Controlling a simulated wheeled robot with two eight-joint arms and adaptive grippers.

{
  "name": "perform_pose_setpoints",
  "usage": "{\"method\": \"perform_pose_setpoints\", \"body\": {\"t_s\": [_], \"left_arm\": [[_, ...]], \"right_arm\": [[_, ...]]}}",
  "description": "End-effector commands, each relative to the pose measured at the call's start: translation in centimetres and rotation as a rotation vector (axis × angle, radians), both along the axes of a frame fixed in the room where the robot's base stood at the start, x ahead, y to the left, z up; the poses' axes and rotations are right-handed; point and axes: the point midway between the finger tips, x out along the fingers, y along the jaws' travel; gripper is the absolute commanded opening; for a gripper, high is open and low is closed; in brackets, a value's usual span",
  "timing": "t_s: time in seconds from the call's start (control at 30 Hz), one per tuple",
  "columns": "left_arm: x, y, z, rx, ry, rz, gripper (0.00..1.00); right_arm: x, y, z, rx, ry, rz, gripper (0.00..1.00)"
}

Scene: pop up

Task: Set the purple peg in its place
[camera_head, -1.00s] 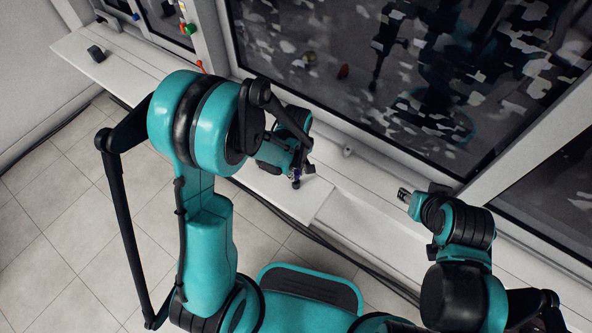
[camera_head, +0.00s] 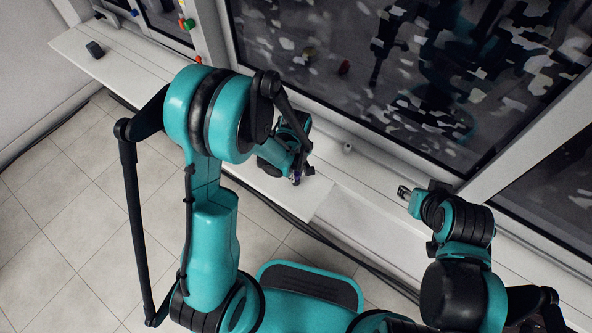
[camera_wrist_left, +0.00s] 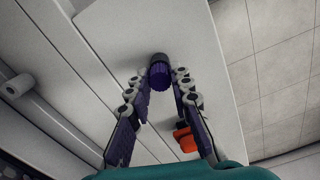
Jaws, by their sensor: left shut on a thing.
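The purple peg (camera_wrist_left: 159,74) is a short dark-purple cylinder between the fingertips of my left gripper (camera_wrist_left: 160,82) in the left wrist view. The fingers are shut on it. In the head view my left gripper (camera_head: 301,172) is low over the white ledge, and only a small purple bit of the peg (camera_head: 296,180) shows. I cannot tell whether the peg touches the ledge. No place for the peg can be made out. My right gripper (camera_head: 404,192) is over the ledge at the right, too small to tell its jaw state.
The white ledge (camera_head: 140,72) runs under the windows, with a dark block (camera_head: 95,49) at its far left. An orange-red piece (camera_wrist_left: 184,138) shows by the left fingers. A small light knob (camera_head: 347,148) stands by the window frame. Coloured pieces (camera_head: 187,24) are at the upper left.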

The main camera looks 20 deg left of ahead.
Motion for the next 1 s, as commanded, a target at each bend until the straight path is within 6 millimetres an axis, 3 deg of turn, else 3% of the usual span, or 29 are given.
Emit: {"method": "perform_pose_setpoints", "body": {"t_s": [0.23, 0.27, 0.33, 0.73, 1.0], "left_arm": [[0.0, 0.0, -0.4, 0.0, 0.0, 0.0, 0.0], [0.0, 0.0, -0.4, 0.0, 0.0, 0.0, 0.28], [0.0, 0.0, -0.4, 0.0, 0.0, 0.0, 0.45], [0.0, 0.0, 0.2, 0.0, 0.0, 0.0, 0.45], [-0.1, 0.0, 5.2, 0.0, 0.0, 0.0, 0.45]], "right_arm": [[0.0, 0.0, 0.0, 0.0, 0.0, 0.0, 0.4], [0.0, 0.0, 0.0, 0.0, 0.0, 0.0, 0.4], [0.0, 0.0, 0.0, 0.0, 0.0, 0.0, 0.4], [0.0, 0.0, 0.0, 0.0, 0.0, 0.0, 0.4], [0.0, 0.0, 0.0, 0.0, 0.0, 0.0, 0.4]]}}
